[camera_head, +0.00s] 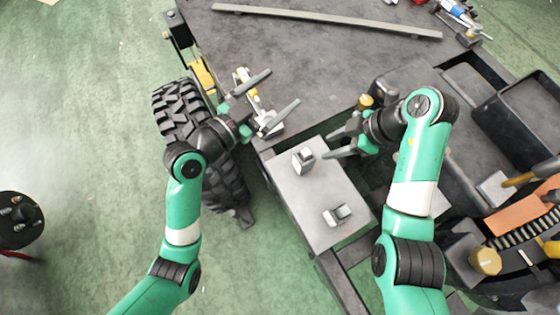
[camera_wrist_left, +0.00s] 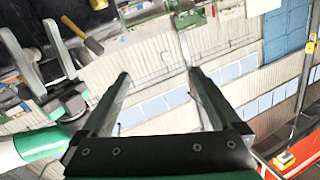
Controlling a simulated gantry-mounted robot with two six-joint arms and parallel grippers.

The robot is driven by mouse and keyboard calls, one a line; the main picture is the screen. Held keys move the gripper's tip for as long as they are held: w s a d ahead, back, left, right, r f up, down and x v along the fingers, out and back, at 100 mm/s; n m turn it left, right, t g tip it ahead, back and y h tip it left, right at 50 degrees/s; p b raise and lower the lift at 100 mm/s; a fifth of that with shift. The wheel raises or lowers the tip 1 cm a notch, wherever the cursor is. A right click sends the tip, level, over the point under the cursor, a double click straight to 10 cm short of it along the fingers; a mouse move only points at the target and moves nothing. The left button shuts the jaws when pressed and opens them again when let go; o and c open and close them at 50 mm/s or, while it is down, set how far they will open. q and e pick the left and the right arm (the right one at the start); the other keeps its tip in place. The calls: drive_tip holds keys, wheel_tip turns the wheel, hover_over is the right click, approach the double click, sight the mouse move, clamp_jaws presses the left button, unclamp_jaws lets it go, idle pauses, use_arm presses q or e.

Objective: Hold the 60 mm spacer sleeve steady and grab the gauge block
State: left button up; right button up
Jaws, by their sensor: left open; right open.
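Two small metallic pieces rest on a light grey plate (camera_head: 310,190) in the head view. One upright grey piece (camera_head: 304,158) stands near its upper edge, and a second grey piece (camera_head: 338,215) sits nearer its lower right. I cannot tell which is the spacer sleeve and which the gauge block. My left gripper (camera_head: 284,86) is open and empty, up and left of the plate; its spread fingers (camera_wrist_left: 159,73) show in the left wrist view. My right gripper (camera_head: 327,146) is open, just right of the upper piece and apart from it in the picture.
A dark flat deck (camera_head: 330,60) with a long grey bar (camera_head: 325,22) lies beyond the plate. A black tyre (camera_head: 185,108) is below my left arm. A black bin (camera_head: 525,110) and a coil spring (camera_head: 520,230) crowd the right.

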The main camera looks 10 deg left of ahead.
use_arm(q)
drive_tip(key=s+d+f+g, duration=0.2)
drive_tip(key=s+f+g, duration=0.15)
drive_tip(key=f, duration=0.85)
drive_tip(key=g+h, duration=0.1)
drive_tip(key=h, duration=0.1)
approach(312, 157)
drive_tip(key=f, duration=0.2)
drive_tip(key=a+f, duration=0.1)
drive_tip(key=f, duration=0.1)
drive_tip(key=shift+w, duration=0.4)
drive_tip(key=shift+r, duration=0.1)
drive_tip(key=shift+w, duration=0.1)
drive_tip(key=shift+m, duration=0.3)
drive_tip(key=x, duration=1.1)
drive_tip(key=shift+w+d, duration=0.1)
drive_tip(key=shift+d, duration=0.15)
drive_tip(key=c, duration=1.5)
clamp_jaws()
use_arm(e)
drive_tip(key=shift+c, duration=0.4)
